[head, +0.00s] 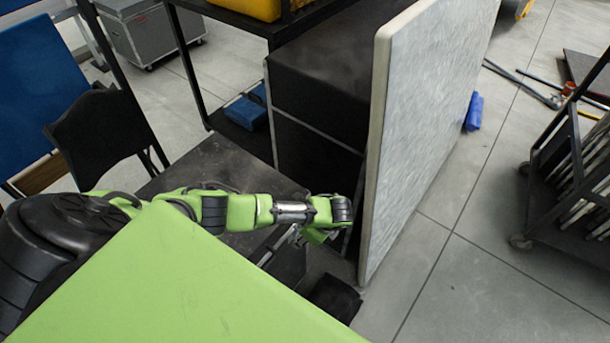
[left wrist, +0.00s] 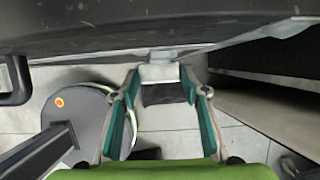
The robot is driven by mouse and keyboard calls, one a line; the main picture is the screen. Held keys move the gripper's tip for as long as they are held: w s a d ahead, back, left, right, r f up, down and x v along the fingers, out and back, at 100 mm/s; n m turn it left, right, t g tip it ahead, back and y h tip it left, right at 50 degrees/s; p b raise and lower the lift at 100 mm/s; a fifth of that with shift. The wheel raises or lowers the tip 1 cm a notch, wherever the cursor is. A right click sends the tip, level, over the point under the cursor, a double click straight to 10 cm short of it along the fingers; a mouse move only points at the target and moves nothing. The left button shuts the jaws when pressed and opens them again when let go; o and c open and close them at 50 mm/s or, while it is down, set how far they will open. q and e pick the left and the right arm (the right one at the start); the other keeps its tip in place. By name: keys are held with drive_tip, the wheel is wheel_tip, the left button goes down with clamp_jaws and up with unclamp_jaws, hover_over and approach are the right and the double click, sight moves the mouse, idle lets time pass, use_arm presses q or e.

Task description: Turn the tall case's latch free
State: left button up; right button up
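The tall black case is probably the dark box with metal edges (head: 318,125) in the head view, beside a big grey panel. My left gripper (head: 318,237) is low in front of it, its fingers small and partly hidden by the wrist. In the left wrist view, my left gripper (left wrist: 160,80) is open, with teal pads apart. A small pale metal piece, probably the latch (left wrist: 160,72), shows between the fingertips, below a dark surface (left wrist: 150,25). I cannot tell whether the fingers touch it. My right gripper is out of view.
The grey panel (head: 425,120) stands close right of my left wrist. A dark flat-topped box (head: 215,165) lies under my forearm. A black chair (head: 100,128) stands at left, and a cart (head: 575,175) at far right. Open tiled floor lies between panel and cart.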

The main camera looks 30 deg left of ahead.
use_arm(q)
drive_tip(key=shift+w+d+f+g+b, duration=0.1)
drive_tip(key=shift+w+f+g+b, duration=0.15)
drive_tip(key=shift+g+b, duration=0.55)
drive_tip(key=shift+w+m+g+y+b, duration=0.25)
drive_tip(key=shift+g+b, duration=1)
drive_tip(key=shift+b, duration=1.7)
drive_tip(key=shift+w+m+g+y+b, duration=0.1)
drive_tip(key=shift+w+m+g+b, duration=0.3)
drive_tip(key=shift+g+b, duration=1.7)
drive_tip(key=shift+s+t+b, duration=0.1)
drive_tip(key=shift+t+b, duration=0.7)
drive_tip(key=shift+t, duration=0.05)
drive_tip(key=o, duration=1.1)
